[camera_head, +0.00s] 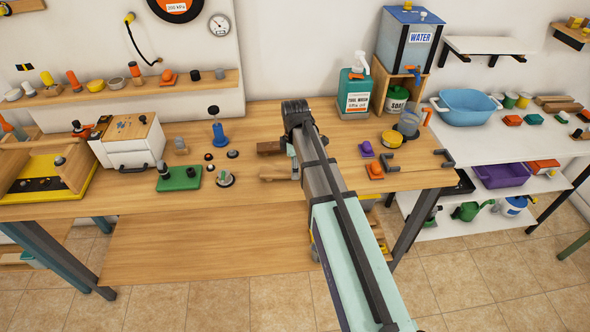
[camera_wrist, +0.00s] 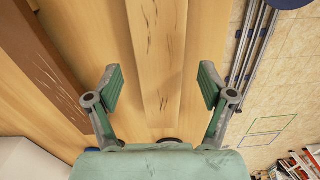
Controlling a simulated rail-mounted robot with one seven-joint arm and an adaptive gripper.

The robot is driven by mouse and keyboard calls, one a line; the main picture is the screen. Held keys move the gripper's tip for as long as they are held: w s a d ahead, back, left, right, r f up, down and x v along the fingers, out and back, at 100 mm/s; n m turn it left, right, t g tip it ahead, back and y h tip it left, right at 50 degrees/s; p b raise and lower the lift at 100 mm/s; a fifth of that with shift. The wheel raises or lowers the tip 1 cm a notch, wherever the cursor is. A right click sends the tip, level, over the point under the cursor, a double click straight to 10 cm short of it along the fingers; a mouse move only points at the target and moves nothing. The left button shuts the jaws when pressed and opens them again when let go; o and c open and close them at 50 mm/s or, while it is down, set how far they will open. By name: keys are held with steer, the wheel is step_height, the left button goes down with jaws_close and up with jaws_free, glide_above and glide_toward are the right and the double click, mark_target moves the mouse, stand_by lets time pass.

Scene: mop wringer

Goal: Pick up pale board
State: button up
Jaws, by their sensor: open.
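The pale board (camera_wrist: 158,60), light wood with a few dark marks, runs lengthwise between the two fingers in the wrist view. In the head view a pale wooden piece (camera_head: 278,176) shows left of my arm, which hides its right part. My gripper (camera_wrist: 161,85) is open, with one green-padded finger on each side of the board. The fingers look apart from it; how high they are above it I cannot tell. In the head view my arm mostly covers the gripper.
A dark brown board (camera_wrist: 48,62) lies to the left in the wrist view, and left of my arm in the head view (camera_head: 270,148). A green block (camera_head: 179,178) and small knobs stand further left. A purple piece (camera_head: 366,149) and an orange piece (camera_head: 375,171) lie right of my arm.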

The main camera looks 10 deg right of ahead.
steer(key=shift+f, duration=1)
steer(key=c, duration=1.3)
steer(key=shift+r, duration=0.15)
